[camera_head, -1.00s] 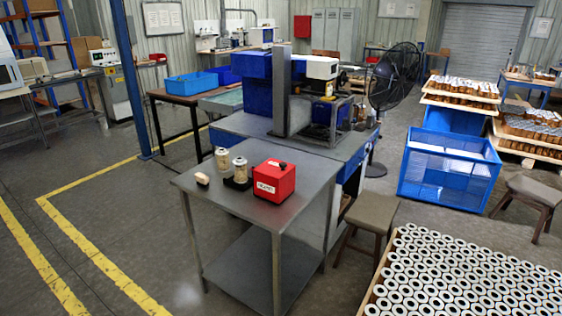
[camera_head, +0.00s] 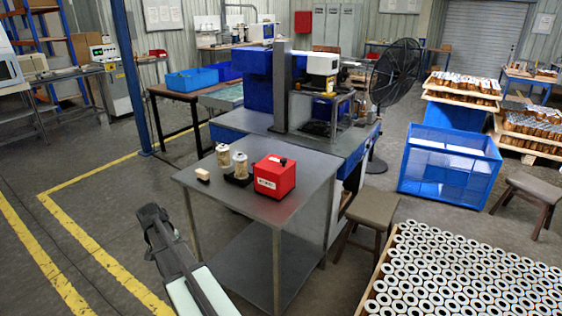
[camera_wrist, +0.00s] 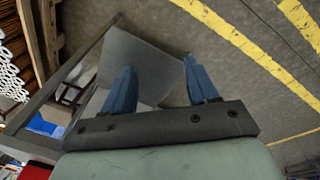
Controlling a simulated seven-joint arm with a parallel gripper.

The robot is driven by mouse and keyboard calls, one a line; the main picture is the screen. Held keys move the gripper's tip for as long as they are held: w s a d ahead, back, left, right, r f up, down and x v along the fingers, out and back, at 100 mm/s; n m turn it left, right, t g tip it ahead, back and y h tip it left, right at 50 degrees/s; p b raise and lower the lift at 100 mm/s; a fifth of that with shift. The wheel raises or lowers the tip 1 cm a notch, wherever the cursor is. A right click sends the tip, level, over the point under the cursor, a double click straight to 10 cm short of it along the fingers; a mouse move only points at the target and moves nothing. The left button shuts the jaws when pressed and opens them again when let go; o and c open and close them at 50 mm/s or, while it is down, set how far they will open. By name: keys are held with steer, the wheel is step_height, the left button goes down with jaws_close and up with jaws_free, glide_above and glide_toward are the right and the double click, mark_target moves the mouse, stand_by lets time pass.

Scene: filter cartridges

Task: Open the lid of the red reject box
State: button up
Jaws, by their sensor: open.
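The red reject box (camera_head: 275,180) stands on the metal table near its right side in the head view. It has a white label on its front and a dark knob on top. Its lid looks closed. In the wrist view a bit of red (camera_wrist: 38,171) shows at the lower left edge, probably the box. My gripper (camera_wrist: 160,66) has its two blue fingers apart with nothing between them. It points toward the floor and the lower shelf, away from the box top. In the head view my arm is low, left of the table; the fingers cannot be made out there.
A stool (camera_head: 372,209) and a crate of cartridges (camera_head: 371,300) are to the right.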

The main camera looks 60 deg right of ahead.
steer(key=w+d+r+m, duration=0.1)
steer(key=d+r+m, duration=0.2)
steer(key=d+r, duration=0.35)
steer(key=d+r+m, duration=0.2)
steer(key=d+r, duration=0.2)
steer(key=d, duration=0.5)
step_height(320, 180, up, 25)
steer(key=m+g+h, duration=0.1)
steer(key=m+g, duration=0.2)
steer(key=m, duration=0.9)
glide_above(283, 159)
steer(key=w+a, duration=0.4)
steer(key=x, duration=1.3)
steer(key=shift+f, duration=0.1)
jaws_close()
